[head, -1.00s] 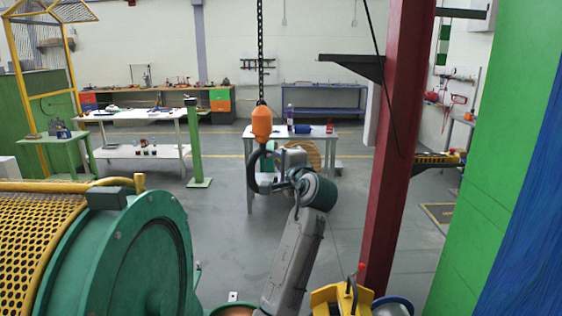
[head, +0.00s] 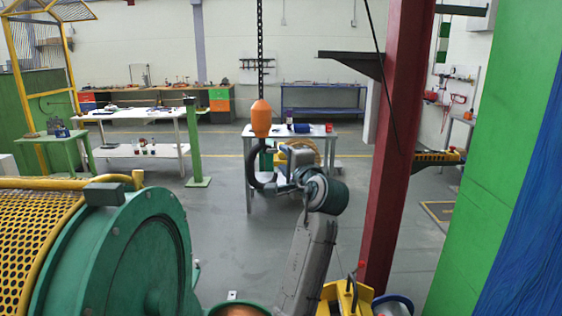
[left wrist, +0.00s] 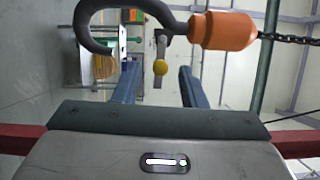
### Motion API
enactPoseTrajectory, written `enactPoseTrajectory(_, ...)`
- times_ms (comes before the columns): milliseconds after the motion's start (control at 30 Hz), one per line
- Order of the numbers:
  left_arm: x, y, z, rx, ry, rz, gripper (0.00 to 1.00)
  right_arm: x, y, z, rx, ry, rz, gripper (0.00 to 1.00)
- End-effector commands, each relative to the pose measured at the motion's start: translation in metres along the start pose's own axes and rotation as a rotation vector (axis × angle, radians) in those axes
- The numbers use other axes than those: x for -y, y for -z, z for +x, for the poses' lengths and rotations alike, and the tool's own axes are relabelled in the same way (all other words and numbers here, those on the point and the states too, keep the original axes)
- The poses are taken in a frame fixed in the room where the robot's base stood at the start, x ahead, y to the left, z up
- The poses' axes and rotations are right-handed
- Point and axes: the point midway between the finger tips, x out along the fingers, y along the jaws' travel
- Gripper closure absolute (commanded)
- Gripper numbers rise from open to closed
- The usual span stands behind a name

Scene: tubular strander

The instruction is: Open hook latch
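The black hook (head: 252,168) hangs below an orange block (head: 261,118) on a chain in the head view. In the left wrist view the hook (left wrist: 88,22) curves across the top left, and the orange block (left wrist: 222,31) is at right. My right gripper is not in view.
A green drum machine with yellow mesh (head: 120,255) fills the lower left. A red column (head: 398,150) and green panel (head: 500,180) stand at right. A white table (head: 318,131) is behind the hook. Open floor lies between.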

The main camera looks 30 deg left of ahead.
Motion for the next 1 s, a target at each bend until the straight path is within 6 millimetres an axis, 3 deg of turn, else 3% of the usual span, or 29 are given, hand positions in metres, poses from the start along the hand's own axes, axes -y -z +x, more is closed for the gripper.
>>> enactPoseTrajectory(200,-0.004,0.001,-0.042,-0.003,-0.003,-0.005,0.62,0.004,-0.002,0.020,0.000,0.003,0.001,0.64)
enactPoseTrajectory(400,-0.002,0.001,-0.063,-0.003,-0.001,-0.002,0.62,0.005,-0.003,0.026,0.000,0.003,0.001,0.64)
enactPoseTrajectory(1000,0.000,0.000,-0.070,0.000,0.000,0.000,0.62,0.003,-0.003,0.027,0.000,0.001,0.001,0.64)
